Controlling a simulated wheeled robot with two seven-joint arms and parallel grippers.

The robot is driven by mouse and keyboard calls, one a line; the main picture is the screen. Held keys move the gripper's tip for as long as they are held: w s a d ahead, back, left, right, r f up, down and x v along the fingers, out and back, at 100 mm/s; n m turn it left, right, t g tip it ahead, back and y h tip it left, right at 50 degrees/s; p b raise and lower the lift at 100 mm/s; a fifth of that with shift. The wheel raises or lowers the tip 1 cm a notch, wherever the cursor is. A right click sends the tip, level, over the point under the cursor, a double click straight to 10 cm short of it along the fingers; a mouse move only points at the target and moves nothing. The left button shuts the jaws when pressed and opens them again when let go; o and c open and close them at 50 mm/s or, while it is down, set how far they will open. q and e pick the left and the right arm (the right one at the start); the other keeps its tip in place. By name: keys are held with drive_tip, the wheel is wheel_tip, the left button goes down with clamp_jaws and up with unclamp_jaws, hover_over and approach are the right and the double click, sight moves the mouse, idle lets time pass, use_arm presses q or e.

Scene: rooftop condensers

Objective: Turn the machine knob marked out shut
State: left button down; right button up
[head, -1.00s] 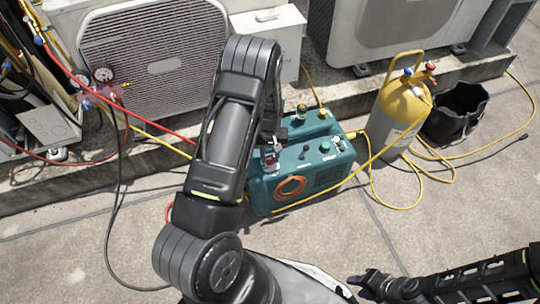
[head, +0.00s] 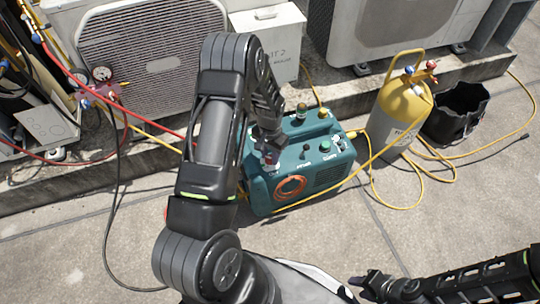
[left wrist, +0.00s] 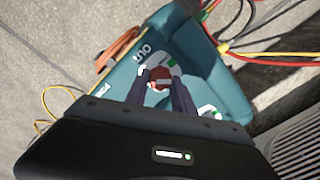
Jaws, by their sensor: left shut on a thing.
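The teal recovery machine (head: 263,190) stands on the paving, and it also shows in the left wrist view (left wrist: 225,95). Its red-brown knob (left wrist: 160,78) sits on a white and green mount, with the lettering "OUT" (left wrist: 141,52) beside it. My left gripper (left wrist: 158,84) has one finger on each side of this knob and is shut on it. In the head view my left gripper (head: 269,150) is at the machine's left end and partly hides the knob. My right gripper (head: 357,284) is low in the head view, away from the machine; its jaw gap is unclear.
A yellow and grey cylinder (head: 397,125) and a black bucket (head: 458,112) stand right of the machine. Yellow hoses (head: 372,185) loop over the paving. Condensers (head: 150,65) stand behind on a ledge. A gauge set (head: 100,85) with hoses is at left. The front paving is mostly clear.

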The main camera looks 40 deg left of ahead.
sight(270, 158)
use_arm(q)
drive_tip(key=m, duration=0.4)
drive_tip(key=shift+m, duration=0.3)
drive_tip(key=m, duration=0.4)
drive_tip(key=shift+m, duration=0.4)
drive_tip(key=c, duration=1.1)
unclamp_jaws()
drive_tip(key=shift+o, duration=0.2)
wheel_tip(270, 158, up, 8)
drive_tip(key=shift+f+p, duration=0.1)
drive_tip(key=shift+p, duration=0.8)
